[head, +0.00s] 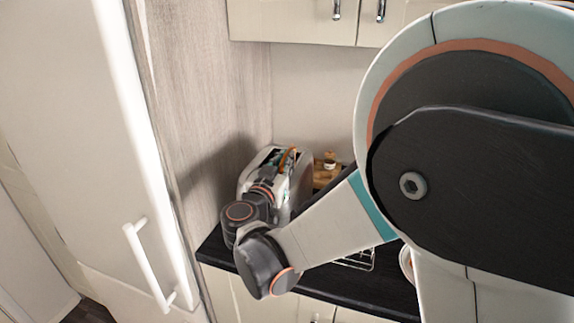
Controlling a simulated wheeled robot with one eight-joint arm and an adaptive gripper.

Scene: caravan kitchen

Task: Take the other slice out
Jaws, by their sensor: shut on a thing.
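A white toaster (301,182) stands on the dark worktop in the back left corner, against the wood panel. My gripper (283,164) is over the top of the toaster, pointing away from me, and its fingers are small and partly hidden behind my wrist. A thin orange-brown slice edge (289,157) shows at the fingers, and my gripper is shut on it. I cannot tell how much of the slice is still inside the slot. The other slice of the pair is not visible to me.
A wooden board or box (324,178) with a small jar (330,160) stands right of the toaster. A wire rack (358,261) and a pale round dish (406,262) are partly hidden by my arm. A tall white fridge door (75,130) is at left; cupboards (290,18) hang above.

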